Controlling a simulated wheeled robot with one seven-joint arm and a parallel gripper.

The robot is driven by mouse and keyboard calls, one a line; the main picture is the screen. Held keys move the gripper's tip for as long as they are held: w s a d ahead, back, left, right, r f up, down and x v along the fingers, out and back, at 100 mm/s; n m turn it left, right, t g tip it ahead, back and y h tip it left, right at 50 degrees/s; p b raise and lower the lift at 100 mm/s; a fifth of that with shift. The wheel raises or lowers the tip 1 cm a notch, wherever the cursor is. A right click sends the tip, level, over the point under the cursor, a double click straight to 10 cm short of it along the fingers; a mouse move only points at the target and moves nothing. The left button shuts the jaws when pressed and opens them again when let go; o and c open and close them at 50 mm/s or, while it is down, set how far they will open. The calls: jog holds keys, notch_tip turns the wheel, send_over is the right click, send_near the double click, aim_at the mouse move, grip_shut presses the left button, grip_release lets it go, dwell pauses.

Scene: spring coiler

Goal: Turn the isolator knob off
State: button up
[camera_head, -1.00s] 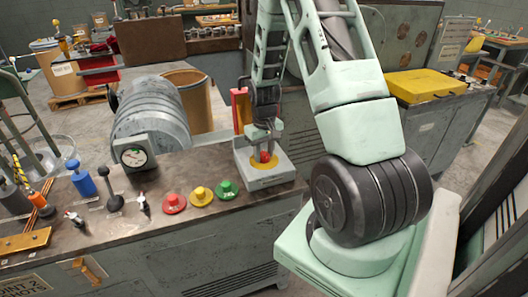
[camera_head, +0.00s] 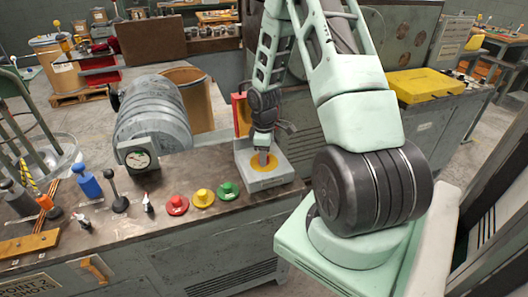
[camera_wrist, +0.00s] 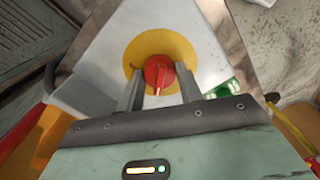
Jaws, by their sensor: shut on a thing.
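The isolator knob (camera_wrist: 159,73) is red with a raised grip bar, set on a yellow disc (camera_wrist: 183,46) on a pale grey box. In the wrist view my gripper (camera_wrist: 159,85) has one finger on each side of the knob, shut on it. In the head view the grey isolator box (camera_head: 268,179) stands at the right end of the bench top, and my gripper (camera_head: 263,157) comes down on it from above. The knob is hidden there behind my gripper.
Green (camera_head: 228,191), yellow (camera_head: 203,198) and red (camera_head: 177,205) buttons sit on the bench (camera_head: 140,215) left of the box. A gauge (camera_head: 138,156) and several levers stand further left. A red-orange panel (camera_head: 241,115) is behind the box.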

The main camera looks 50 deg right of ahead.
jog(key=shift+n, duration=0.7)
jog(key=o, duration=1)
